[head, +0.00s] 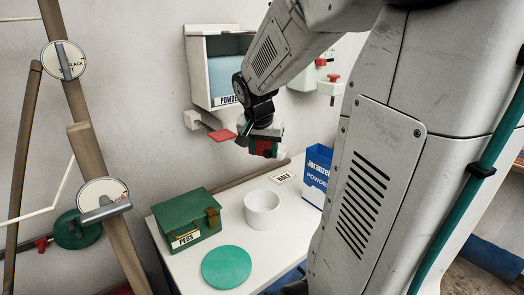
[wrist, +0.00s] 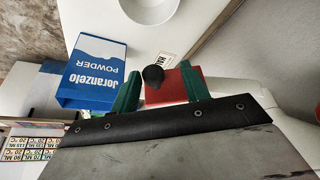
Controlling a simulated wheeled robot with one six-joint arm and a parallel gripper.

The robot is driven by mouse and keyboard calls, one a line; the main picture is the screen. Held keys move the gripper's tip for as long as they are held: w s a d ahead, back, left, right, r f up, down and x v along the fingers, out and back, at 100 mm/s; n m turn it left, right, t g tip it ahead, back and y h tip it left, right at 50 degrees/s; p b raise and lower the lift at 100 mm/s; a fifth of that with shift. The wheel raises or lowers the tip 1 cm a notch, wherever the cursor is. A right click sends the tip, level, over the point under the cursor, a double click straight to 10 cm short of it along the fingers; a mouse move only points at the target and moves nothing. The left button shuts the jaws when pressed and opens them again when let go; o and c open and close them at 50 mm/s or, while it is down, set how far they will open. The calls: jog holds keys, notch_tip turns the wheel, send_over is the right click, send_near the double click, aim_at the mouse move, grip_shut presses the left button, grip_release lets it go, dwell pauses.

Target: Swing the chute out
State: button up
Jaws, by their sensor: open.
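The powder dispenser (head: 222,65) hangs on the wall, with a blue window and a label partly reading "POWDE". Below it is a white chute part (head: 192,119) with a flat red tab (head: 222,135) sticking out over the table. My gripper (head: 262,149) is just right of the tab in the head view, pointing down. In the wrist view my green fingers (wrist: 160,82) are apart, with a red surface (wrist: 180,86), likely the tab, and a dark round knob (wrist: 153,75) showing between them. I cannot tell whether the fingers touch it.
On the white table (head: 228,212) are a green pegs box (head: 187,222), a round green lid (head: 226,267), a white bowl (head: 262,209) and a blue powder carton (head: 317,174), also in the wrist view (wrist: 95,70). Wall fittings with red knobs (head: 333,78) are right of the dispenser.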

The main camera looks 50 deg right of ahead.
jog(key=shift+s, duration=0.1)
jog(key=v, duration=0.7)
jog(key=shift+r, duration=0.3)
